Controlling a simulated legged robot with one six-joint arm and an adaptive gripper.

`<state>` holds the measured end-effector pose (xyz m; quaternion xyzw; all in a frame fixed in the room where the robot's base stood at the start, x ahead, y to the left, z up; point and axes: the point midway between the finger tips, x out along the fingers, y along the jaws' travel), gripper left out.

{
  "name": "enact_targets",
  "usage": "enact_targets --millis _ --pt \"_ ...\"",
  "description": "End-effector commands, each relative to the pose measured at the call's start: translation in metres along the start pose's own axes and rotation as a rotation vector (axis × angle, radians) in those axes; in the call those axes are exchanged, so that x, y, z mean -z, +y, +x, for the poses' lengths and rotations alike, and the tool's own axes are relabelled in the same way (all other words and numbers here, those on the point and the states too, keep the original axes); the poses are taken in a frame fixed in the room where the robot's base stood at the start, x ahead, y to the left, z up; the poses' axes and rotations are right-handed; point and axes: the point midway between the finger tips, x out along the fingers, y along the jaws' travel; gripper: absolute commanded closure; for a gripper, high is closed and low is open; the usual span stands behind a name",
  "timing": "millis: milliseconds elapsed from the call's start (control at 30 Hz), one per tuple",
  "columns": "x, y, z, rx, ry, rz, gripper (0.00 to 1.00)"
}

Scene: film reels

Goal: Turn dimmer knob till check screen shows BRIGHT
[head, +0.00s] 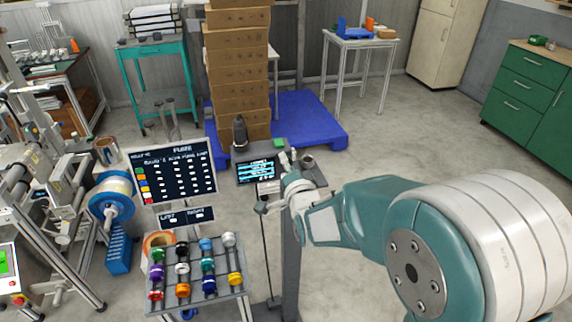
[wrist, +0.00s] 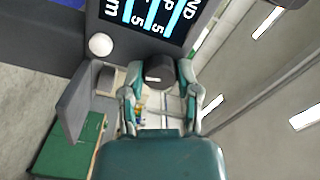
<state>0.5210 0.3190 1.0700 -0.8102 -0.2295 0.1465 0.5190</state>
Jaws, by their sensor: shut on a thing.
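The check screen (head: 256,170) is a small dark panel with light text on the stand in the middle of the head view; its text is too small to read there. In the wrist view the screen (wrist: 150,14) is cut off, with only parts of large white letters and blue bars showing. A dark rounded knob (wrist: 158,72), which looks like the dimmer knob, sits just below the screen. My gripper (wrist: 158,84) has its two teal fingers around this knob and is shut on it. In the head view my gripper (head: 286,163) is at the screen's right side, its fingertips hard to make out.
A white round button (wrist: 100,45) is left of the knob. A rack of coloured reels (head: 195,270) and a dark chart board (head: 173,172) stand left of the screen. Stacked cardboard boxes (head: 237,75) on a blue pallet (head: 305,120) stand behind it. Grey floor is open at right.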

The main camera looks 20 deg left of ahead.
Motion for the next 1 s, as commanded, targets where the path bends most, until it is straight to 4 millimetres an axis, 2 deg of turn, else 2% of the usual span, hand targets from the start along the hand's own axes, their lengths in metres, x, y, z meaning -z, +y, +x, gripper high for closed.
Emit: enact_targets --millis 300,767,800,833,867,1000 --pt "0.0026 0.0025 -0.0005 -0.005 0.005 0.091 1.00" --pt "0.0034 0.0038 -0.0011 -0.008 0.006 0.103 1.00" --pt "0.0034 0.0039 -0.0011 -0.008 0.006 0.103 0.40" --pt "0.0034 0.0038 -0.0011 -0.008 0.006 0.103 0.27" --pt "0.0032 0.0036 -0.0011 -0.008 0.005 0.102 0.24" --pt "0.0018 0.0026 -0.0006 -0.006 0.003 0.101 0.24"
